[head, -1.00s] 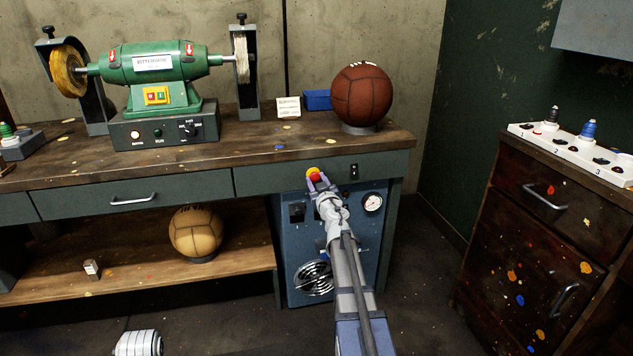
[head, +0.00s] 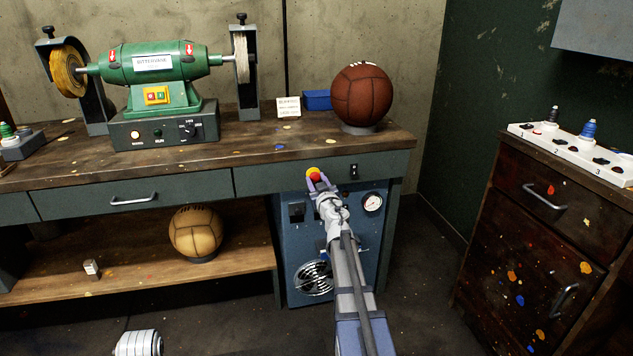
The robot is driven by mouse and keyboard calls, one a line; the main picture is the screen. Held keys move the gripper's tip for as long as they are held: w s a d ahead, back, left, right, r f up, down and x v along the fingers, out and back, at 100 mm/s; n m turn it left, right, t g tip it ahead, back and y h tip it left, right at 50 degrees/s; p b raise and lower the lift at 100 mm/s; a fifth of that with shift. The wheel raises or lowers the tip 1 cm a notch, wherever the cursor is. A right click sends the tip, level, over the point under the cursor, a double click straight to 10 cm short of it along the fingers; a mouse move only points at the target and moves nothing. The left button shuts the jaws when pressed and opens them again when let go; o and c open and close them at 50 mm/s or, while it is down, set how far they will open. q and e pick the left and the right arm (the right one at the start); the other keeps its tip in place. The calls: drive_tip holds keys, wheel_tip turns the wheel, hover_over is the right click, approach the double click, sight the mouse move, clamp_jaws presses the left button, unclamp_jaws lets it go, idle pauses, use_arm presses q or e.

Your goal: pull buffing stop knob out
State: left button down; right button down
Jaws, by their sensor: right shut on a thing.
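The stop knob (head: 313,174) is red with a yellow part behind it, on the front face of the workbench below its top edge. My right gripper (head: 314,180) reaches up to it from below and is shut on it, with the fingers at the sides of the knob. The fingers partly cover the knob, so I cannot tell how far it stands out. The green buffing machine (head: 160,70) stands on the bench at the left, with a yellow wheel and a white wheel. At the bottom left, a pale cylindrical part (head: 138,343) shows, cut by the frame edge; I do not see left gripper fingers.
A brown ball (head: 362,95) sits on a stand on the bench top (head: 230,150). A tan ball (head: 196,232) rests on the lower shelf. A blue unit (head: 300,240) with a gauge and fan is behind my right arm. A dark cabinet (head: 545,230) stands at the right.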

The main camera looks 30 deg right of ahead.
drive_tip(key=shift+s+a, duration=0.25)
drive_tip(key=shift+s, duration=0.4)
drive_tip(key=shift+c, duration=2.1)
unclamp_jaws()
drive_tip(key=v, duration=0.7)
drive_tip(key=shift+s+a, duration=0.15)
drive_tip(key=shift+s, duration=0.2)
drive_tip(key=shift+w+a, duration=0.1)
